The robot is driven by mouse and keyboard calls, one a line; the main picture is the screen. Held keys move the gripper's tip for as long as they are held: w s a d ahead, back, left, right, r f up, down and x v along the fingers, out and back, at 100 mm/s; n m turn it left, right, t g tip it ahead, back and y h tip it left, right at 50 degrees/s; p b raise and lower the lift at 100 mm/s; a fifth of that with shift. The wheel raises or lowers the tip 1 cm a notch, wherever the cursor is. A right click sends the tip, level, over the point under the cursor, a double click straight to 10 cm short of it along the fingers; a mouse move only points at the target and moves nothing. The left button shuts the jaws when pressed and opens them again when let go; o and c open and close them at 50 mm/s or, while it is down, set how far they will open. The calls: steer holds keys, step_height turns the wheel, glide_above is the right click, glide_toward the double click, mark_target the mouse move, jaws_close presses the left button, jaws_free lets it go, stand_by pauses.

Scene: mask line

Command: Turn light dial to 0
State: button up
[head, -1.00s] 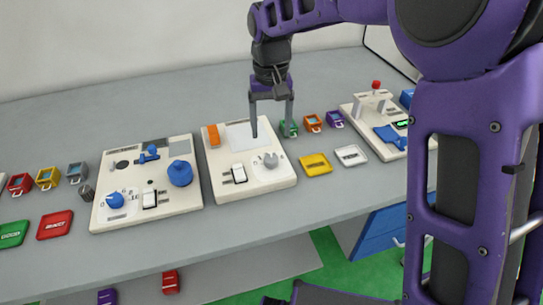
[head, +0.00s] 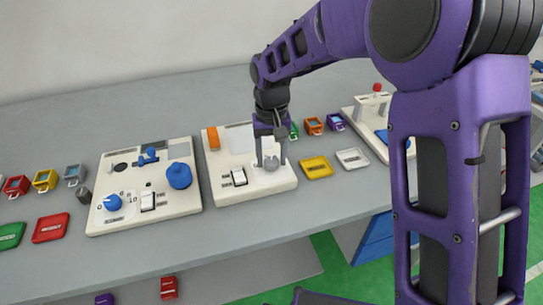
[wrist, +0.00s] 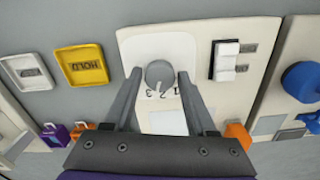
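A grey round dial (head: 271,165) sits at the front right of the white middle panel (head: 222,185). It also shows in the wrist view (wrist: 159,73), with the digits 1, 2 and 3 beside it; a 0 cannot be made out, and its exact setting is unclear. My gripper (head: 271,163) points down over this dial, with its fingertips down near the panel. In the wrist view my gripper (wrist: 160,74) has one finger on each side of the dial. The fingers are apart; whether they touch the dial cannot be told.
A black-and-white rocker switch (head: 239,177) is left of the dial. The left panel (head: 165,206) carries a blue dial (head: 112,202), another switch and blue knobs. Yellow (head: 316,167) and white (head: 352,158) trays lie to the right. Small coloured bins stand behind them.

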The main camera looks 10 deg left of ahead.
jaws_close()
steer(key=shift+r+n, duration=0.1)
steer(key=shift+n, duration=0.2)
steer(key=n+p, duration=0.1)
steer(key=n, duration=0.1)
steer(key=shift+n+p, duration=0.3)
steer(key=shift+p, duration=0.1)
steer(key=n+p, duration=0.2)
steer(key=n, duration=0.2)
steer(key=n+p, duration=0.2)
steer(key=n, duration=0.3)
steer(key=shift+r, duration=0.1)
steer(key=shift+n+p, duration=0.8)
steer(key=shift+n, duration=0.9)
